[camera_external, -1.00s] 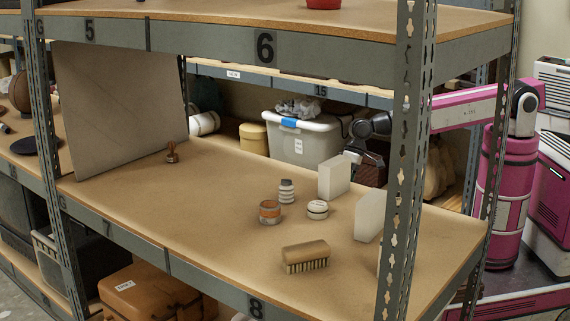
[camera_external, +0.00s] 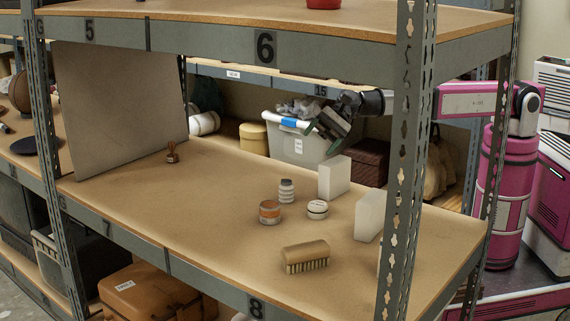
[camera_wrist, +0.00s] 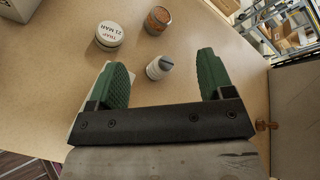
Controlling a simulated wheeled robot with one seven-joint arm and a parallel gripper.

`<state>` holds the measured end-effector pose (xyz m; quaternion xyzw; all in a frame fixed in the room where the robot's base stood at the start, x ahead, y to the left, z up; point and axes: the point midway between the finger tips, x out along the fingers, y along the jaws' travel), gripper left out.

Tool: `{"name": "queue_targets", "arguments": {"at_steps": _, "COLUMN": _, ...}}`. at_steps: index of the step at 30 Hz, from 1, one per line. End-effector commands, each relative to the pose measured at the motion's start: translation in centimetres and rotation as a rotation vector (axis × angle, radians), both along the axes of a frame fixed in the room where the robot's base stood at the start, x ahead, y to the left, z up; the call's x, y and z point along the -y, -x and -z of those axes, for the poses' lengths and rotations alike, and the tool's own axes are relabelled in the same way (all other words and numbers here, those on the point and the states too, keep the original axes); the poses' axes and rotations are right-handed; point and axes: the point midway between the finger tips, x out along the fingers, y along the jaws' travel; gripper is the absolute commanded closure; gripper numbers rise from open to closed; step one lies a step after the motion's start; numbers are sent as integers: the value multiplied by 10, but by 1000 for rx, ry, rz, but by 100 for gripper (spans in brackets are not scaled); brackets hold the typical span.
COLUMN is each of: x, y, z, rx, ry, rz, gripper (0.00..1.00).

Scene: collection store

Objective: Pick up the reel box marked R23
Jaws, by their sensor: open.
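Two plain pale upright boxes stand on the shelf in the external view, one farther back (camera_external: 334,178) and one nearer the right post (camera_external: 369,216). No R23 mark is readable on either, so I cannot tell which is the reel box. My gripper (camera_external: 326,127) is above the back of the shelf, higher than the boxes and apart from them. In the wrist view my gripper (camera_wrist: 160,64) has its green fingers spread with nothing held. A pale box (camera_wrist: 18,8) is cut off at the upper left corner. Another pale edge is mostly hidden behind the left finger.
A stamp (camera_external: 172,153) is by the grey panel (camera_external: 120,110). The perforated post (camera_external: 405,160) hides part of my arm.

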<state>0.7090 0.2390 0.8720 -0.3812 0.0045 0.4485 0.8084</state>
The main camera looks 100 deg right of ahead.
Motion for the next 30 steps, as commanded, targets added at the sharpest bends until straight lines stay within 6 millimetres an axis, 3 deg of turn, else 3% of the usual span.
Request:
{"name": "queue_targets", "arguments": {"at_steps": 6, "x": -46, "y": 8, "z": -19, "rx": -119, "ry": -175, "rz": 26, "gripper": 26}}
{"name": "queue_targets", "arguments": {"at_steps": 18, "x": -107, "y": 23, "z": -44, "rx": -315, "ry": -417, "rz": 53, "gripper": 26}}
{"name": "queue_targets", "arguments": {"at_steps": 30, "x": -132, "y": 94, "z": -1, "rx": -441, "ry": -390, "rz": 150, "gripper": 26}}
